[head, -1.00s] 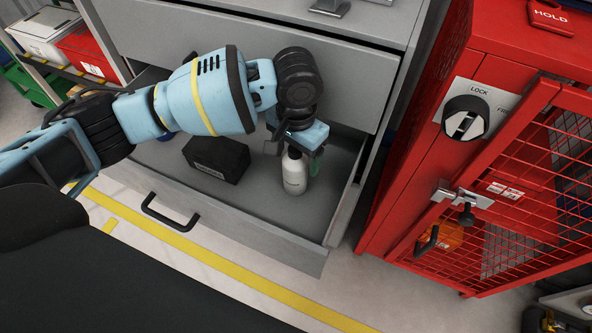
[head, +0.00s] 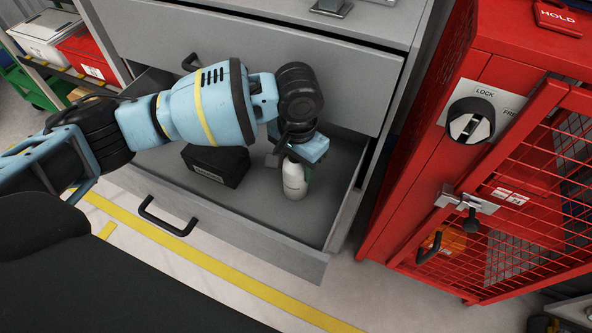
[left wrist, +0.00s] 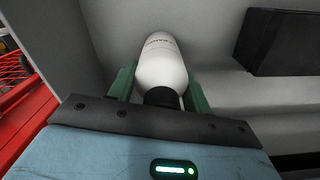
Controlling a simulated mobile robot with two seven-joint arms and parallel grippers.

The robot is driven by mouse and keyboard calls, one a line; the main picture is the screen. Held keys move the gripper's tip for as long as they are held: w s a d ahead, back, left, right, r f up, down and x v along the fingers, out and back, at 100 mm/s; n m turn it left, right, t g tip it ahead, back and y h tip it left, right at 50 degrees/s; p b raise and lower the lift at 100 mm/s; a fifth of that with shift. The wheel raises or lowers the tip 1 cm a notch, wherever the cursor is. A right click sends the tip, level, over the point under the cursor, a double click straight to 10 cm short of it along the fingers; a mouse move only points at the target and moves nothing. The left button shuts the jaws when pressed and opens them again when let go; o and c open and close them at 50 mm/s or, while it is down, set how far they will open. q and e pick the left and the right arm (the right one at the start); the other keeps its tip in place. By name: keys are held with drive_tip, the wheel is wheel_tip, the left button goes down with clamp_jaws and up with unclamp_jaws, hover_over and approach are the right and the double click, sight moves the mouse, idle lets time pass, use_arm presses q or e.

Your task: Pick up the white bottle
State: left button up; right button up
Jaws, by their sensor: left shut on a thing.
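The white bottle (head: 295,181) stands upright in the open grey drawer, near its right end. My left gripper (head: 297,163) comes down on it from above and is shut on its upper part. In the left wrist view the bottle (left wrist: 162,66) sits between the two green fingers (left wrist: 160,88), its dark cap towards the palm. The gripper hides the bottle's top in the head view. Whether the bottle's base touches the drawer floor I cannot tell. My right gripper is not in view.
A black box (head: 216,165) lies in the drawer left of the bottle; it also shows in the left wrist view (left wrist: 283,42). The drawer's front wall (head: 235,228) and right wall are close. A red mesh cabinet (head: 420,180) stands at the right.

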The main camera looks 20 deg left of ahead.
use_arm(q)
drive_tip(key=shift+r, duration=0.15)
